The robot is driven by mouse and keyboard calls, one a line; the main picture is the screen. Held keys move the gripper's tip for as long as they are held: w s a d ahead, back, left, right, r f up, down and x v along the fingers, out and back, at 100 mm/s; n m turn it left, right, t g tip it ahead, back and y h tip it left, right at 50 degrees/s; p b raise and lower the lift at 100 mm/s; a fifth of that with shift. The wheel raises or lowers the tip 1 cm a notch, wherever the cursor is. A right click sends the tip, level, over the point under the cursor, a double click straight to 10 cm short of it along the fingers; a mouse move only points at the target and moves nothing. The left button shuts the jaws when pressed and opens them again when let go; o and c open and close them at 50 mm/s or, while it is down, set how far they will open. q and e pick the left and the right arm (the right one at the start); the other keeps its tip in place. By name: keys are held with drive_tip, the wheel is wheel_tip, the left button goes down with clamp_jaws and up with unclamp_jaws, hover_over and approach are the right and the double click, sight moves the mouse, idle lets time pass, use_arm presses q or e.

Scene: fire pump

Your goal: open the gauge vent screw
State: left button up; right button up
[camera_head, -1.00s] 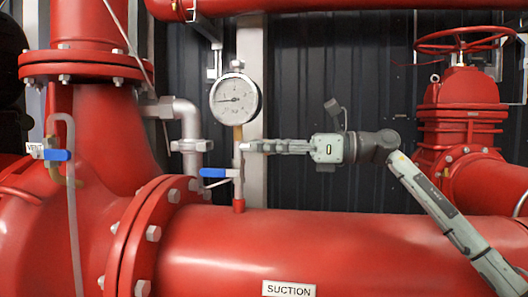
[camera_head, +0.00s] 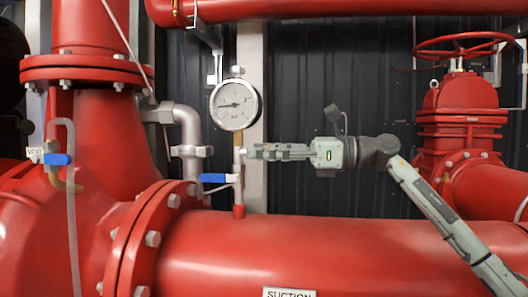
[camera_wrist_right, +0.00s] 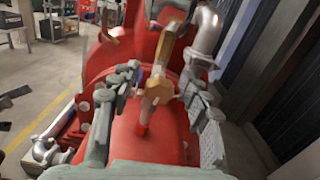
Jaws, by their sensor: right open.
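The round pressure gauge (camera_head: 234,104) stands on a thin upright stem with a brass part (camera_head: 238,140). Below it is a small valve with a blue lever (camera_head: 217,178). My right gripper (camera_head: 250,152) reaches in from the right, its fingertips at the stem just below the gauge. In the right wrist view the gripper (camera_wrist_right: 160,78) is open, a finger on each side of the brass fitting (camera_wrist_right: 158,90), with gaps showing. I cannot clearly make out the vent screw; the fingertips partly cover that spot. My left gripper is not in view.
The red suction pipe (camera_head: 330,250) runs below the stem. A grey elbow pipe (camera_head: 188,130) stands to the left of the gauge, and a red handwheel valve (camera_head: 462,100) to the right. A second blue-levered vent valve (camera_head: 57,159) is at far left.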

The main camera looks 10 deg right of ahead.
drive_tip(key=shift+d, duration=0.1)
drive_tip(key=v, duration=1.2)
